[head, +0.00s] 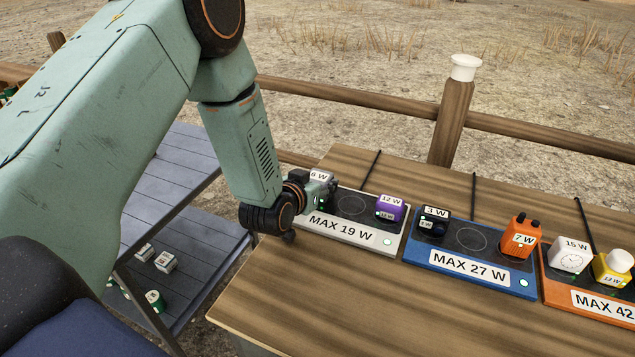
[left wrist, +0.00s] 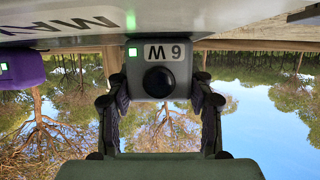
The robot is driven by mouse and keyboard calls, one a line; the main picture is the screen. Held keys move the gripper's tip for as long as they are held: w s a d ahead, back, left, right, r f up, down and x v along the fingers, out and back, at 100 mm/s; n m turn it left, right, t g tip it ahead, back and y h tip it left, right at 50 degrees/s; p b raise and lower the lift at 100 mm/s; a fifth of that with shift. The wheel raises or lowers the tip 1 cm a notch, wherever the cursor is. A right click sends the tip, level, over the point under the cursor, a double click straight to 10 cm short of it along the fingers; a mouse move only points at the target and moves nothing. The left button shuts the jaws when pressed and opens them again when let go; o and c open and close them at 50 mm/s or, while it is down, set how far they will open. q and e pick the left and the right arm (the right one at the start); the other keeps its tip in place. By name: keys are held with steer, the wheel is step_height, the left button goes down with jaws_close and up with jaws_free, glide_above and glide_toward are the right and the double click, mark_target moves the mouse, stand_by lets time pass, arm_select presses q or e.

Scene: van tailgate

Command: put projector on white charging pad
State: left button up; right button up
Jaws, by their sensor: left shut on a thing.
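My left gripper (head: 311,188) is shut on the projector, coming from the left. In the left wrist view the projector (left wrist: 158,76) shows a round dark lens and a lit green light, upside down, between the two fingers (left wrist: 160,105). It appears to be on or just over the pad (left wrist: 45,28); I cannot tell if it bears fully. My right gripper is not in view.
A purple device (head: 390,208), labelled 12 W, sits on the white pad's right end. A blue pad (head: 430,262) and an orange pad (head: 556,290) with devices stand to the right. A grey shelf (head: 185,185) is at left. The front of the wooden table (head: 330,300) is clear.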

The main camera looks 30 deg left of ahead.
arm_select(q)
steer(key=shift+s, duration=0.15)
steer(key=o, duration=0.9)
steer(key=shift+s, duration=0.1)
steer(key=o, duration=0.5)
steer(key=shift+w+f, duration=0.15)
steer(key=shift+w, duration=0.05)
steer(key=shift+c, duration=0.2)
steer(key=shift+s+r, duration=0.15)
steer(key=shift+r, duration=0.05)
steer(key=shift+r, duration=0.2)
steer(key=p+v, duration=0.2)
steer(key=v, duration=1)
steer(key=shift+f, duration=0.15)
